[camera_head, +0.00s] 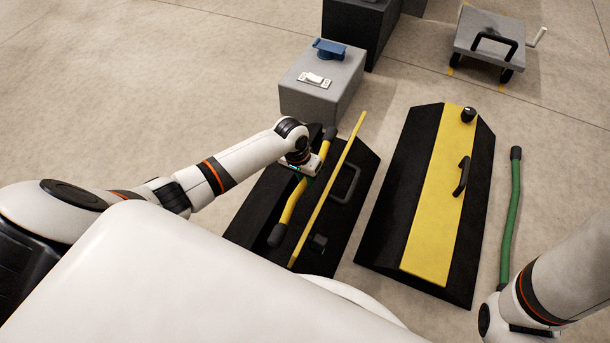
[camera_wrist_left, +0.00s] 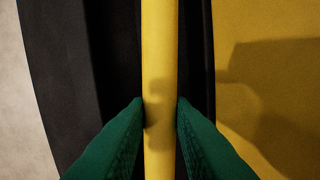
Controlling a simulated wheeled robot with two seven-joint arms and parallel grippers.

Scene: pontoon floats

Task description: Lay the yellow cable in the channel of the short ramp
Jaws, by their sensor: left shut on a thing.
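The yellow cable (camera_head: 290,208) has black ends and runs lengthwise over the left black ramp (camera_head: 257,207). My left gripper (camera_head: 303,168) is shut on the cable near its middle. In the left wrist view, green fingertips (camera_wrist_left: 159,112) press both sides of the cable (camera_wrist_left: 158,50). The ramp's yellow lid (camera_head: 330,190) stands open, seen nearly edge-on, with a black handle. Black ramp surface (camera_wrist_left: 110,60) shows beneath the cable. I cannot tell whether the cable rests in the channel or hovers over it. My body hides the ramp's near part. My right gripper is out of view.
A second ramp (camera_head: 390,190) with a closed yellow lid (camera_head: 436,190) lies to the right. A green cable (camera_head: 511,215) lies beyond it. A grey block (camera_head: 322,85) carries a blue item (camera_head: 329,48). A grey cart (camera_head: 487,42) stands at the back right.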

